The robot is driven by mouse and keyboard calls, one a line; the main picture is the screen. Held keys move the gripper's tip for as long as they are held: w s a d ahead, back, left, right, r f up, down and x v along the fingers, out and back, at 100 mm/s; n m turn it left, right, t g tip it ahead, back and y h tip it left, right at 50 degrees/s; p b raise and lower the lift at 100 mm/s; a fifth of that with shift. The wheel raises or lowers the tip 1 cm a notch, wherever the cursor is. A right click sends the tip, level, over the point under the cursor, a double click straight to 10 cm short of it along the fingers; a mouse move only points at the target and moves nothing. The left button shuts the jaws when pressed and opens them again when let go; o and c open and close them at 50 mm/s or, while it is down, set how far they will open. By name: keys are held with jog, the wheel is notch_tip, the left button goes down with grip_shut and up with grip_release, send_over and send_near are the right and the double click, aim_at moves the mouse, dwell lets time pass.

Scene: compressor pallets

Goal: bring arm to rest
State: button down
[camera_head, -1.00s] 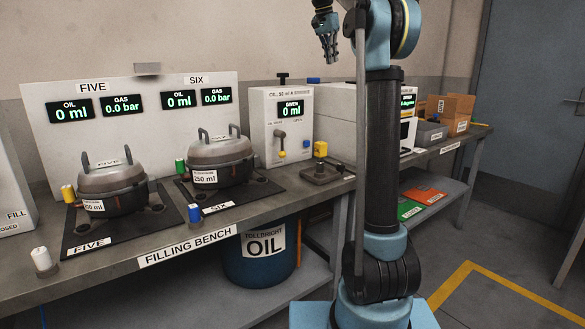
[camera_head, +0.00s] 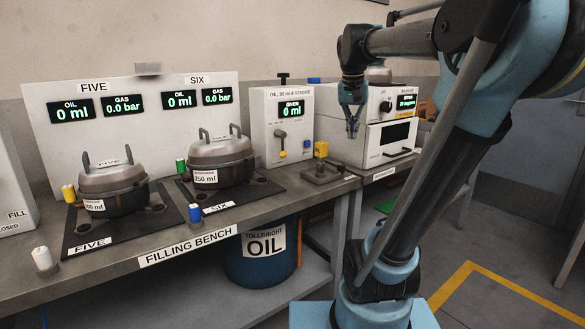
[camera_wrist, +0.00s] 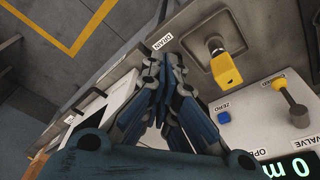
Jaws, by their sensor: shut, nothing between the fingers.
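My gripper (camera_head: 352,128) hangs pointing down in the head view, in front of the white box with the degree display and to the right of the oil dispenser. Its fingers are close together with nothing between them. In the wrist view my gripper (camera_wrist: 158,125) also shows shut and empty, above the bench edge. My arm reaches from its base at the lower right, leaning up and right, then back left to the gripper. The gripper looks clear of the bench top.
Two grey compressors (camera_head: 114,189) (camera_head: 221,162) stand on black mats on the filling bench (camera_head: 150,280). The oil dispenser (camera_head: 282,130) and a yellow-topped fixture (camera_head: 321,150) are left of my gripper. A blue oil drum (camera_head: 262,268) stands underneath. Floor with yellow lines (camera_head: 500,285) is free at right.

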jog(key=s+f+n, duration=0.2)
jog(key=s+f, duration=0.8)
jog(key=f, duration=0.4)
jog(key=s+f+n+y, duration=0.1)
jog(key=s+f+n, duration=0.1)
jog(key=s+f, duration=0.8)
notch_tip(320, 180, down, 4)
jog(key=shift+r, duration=0.1)
jog(key=shift+w, duration=0.1)
jog(key=shift+w+f, duration=0.25)
jog(key=shift+w, duration=0.1)
